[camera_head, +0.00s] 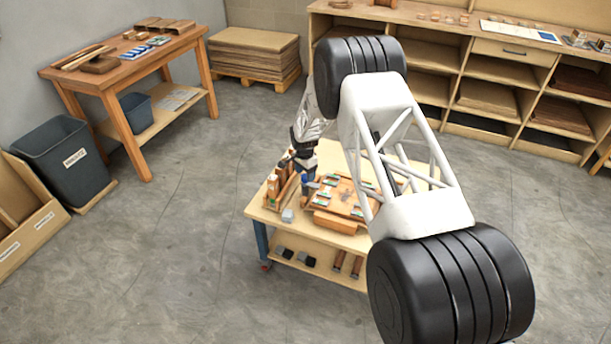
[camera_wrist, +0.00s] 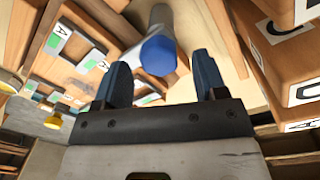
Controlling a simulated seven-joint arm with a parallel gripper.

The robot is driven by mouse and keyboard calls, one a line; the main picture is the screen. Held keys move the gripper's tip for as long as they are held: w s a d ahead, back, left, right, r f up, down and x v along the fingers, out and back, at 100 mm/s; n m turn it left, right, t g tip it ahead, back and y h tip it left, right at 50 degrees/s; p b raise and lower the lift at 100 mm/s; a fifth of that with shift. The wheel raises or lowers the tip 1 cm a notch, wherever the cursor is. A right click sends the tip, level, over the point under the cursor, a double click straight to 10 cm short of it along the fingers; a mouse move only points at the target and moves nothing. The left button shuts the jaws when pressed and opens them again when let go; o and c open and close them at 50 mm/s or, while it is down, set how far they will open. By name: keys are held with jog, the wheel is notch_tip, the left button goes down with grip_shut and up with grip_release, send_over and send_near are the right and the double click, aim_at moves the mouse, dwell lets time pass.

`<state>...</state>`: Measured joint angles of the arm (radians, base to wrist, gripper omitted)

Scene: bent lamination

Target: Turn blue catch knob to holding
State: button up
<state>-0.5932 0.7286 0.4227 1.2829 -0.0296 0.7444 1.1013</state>
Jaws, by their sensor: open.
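The blue catch knob (camera_wrist: 158,56) shows in the wrist view as a round blue end on a pale shaft. It lies between and beyond the tips of my gripper (camera_wrist: 160,72). The two dark blue fingers stand apart, and I see nothing held between them. I cannot tell whether either finger touches the knob.
The workbench (camera_head: 262,207) carries wooden blocks and a wooden fixture (camera_head: 340,198). Wooden blocks marked C (camera_wrist: 285,70) stand close at the right in the wrist view. Open floor surrounds the bench.

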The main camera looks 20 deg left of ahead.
aim_at(305, 175)
jog(key=shift+a+r, duration=0.1)
jog(key=shift+r, duration=3.05)
